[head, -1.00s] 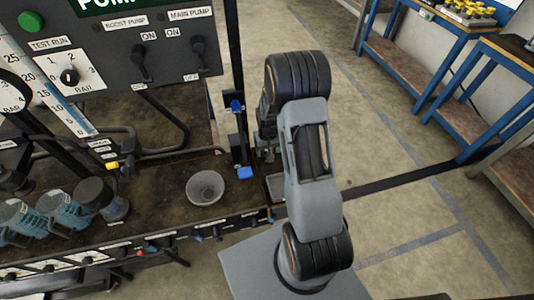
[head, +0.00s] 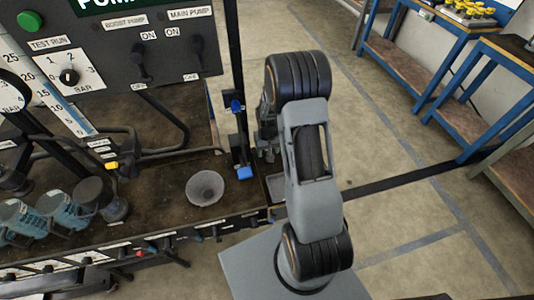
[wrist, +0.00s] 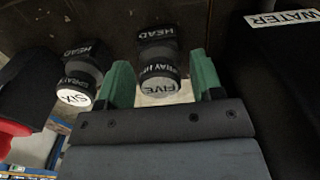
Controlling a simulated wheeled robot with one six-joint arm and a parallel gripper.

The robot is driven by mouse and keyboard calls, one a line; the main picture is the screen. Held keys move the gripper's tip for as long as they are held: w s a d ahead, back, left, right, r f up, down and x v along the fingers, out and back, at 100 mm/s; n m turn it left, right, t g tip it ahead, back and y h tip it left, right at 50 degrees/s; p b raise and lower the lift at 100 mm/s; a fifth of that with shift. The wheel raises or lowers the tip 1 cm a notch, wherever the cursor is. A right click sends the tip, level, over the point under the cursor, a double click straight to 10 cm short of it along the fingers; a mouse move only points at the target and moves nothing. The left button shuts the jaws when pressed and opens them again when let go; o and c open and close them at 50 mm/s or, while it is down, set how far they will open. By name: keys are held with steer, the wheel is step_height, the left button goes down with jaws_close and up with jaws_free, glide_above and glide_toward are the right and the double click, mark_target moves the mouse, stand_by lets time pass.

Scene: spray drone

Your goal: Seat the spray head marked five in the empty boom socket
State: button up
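The spray head marked five (wrist: 160,82), a dark cylinder with a pale labelled end, is in the middle of the wrist view. My gripper (wrist: 162,70) has two green fingers, one on each side of it. They stand apart, with a clear gap on the right side and little or no gap on the left. The spray head marked six (wrist: 75,92) is just left of the left finger. I cannot make out the empty boom socket in either view.
A dark surface marked WATER (wrist: 282,18) is at the right in the wrist view. The head view shows a pump panel (head: 150,50), a grey bowl (head: 205,188) on the dark bench, and blue-framed tables (head: 440,70) at right. Open floor lies between.

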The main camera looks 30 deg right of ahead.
steer(key=c, duration=1)
steer(key=shift+r, duration=0.15)
steer(key=shift+r+p, duration=2.1)
steer(key=shift+r, duration=0.75)
